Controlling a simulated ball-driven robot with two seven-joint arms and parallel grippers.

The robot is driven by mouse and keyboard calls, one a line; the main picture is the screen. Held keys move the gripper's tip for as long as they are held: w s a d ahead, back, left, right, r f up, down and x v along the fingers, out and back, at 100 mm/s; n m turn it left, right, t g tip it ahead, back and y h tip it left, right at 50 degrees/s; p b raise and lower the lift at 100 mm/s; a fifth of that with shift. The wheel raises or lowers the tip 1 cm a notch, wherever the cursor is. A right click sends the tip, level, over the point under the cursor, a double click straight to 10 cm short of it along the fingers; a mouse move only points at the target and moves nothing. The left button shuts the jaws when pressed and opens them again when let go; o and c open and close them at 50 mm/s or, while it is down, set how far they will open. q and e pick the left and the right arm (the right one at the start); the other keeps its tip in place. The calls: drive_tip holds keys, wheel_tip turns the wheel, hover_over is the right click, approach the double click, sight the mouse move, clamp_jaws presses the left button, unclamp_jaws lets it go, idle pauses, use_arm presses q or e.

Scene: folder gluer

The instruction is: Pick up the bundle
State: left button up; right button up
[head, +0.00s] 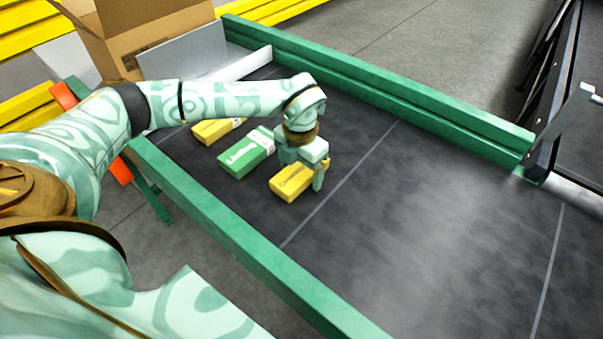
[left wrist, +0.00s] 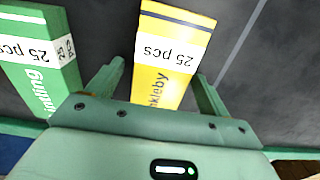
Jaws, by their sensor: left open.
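A yellow bundle (head: 290,182) with a white band lies on the dark belt (head: 420,220) in the head view. In the left wrist view the yellow bundle (left wrist: 172,60) shows a "25 pcs" label and lies between the two fingers. My left gripper (head: 308,172) is above and around the near bundle, its fingers apart on either side. In the left wrist view the left gripper (left wrist: 155,88) is open, with gaps between fingers and bundle. My right gripper is not in view.
A green bundle (head: 243,155) lies just left of the yellow one, and another yellow bundle (head: 212,131) lies beyond it. Green rails (head: 250,250) edge the belt. An open cardboard box (head: 150,25) stands at the back left. The belt to the right is clear.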

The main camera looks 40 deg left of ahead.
use_arm(q)
drive_tip(key=shift+r, duration=0.15)
drive_tip(key=c, duration=1.1)
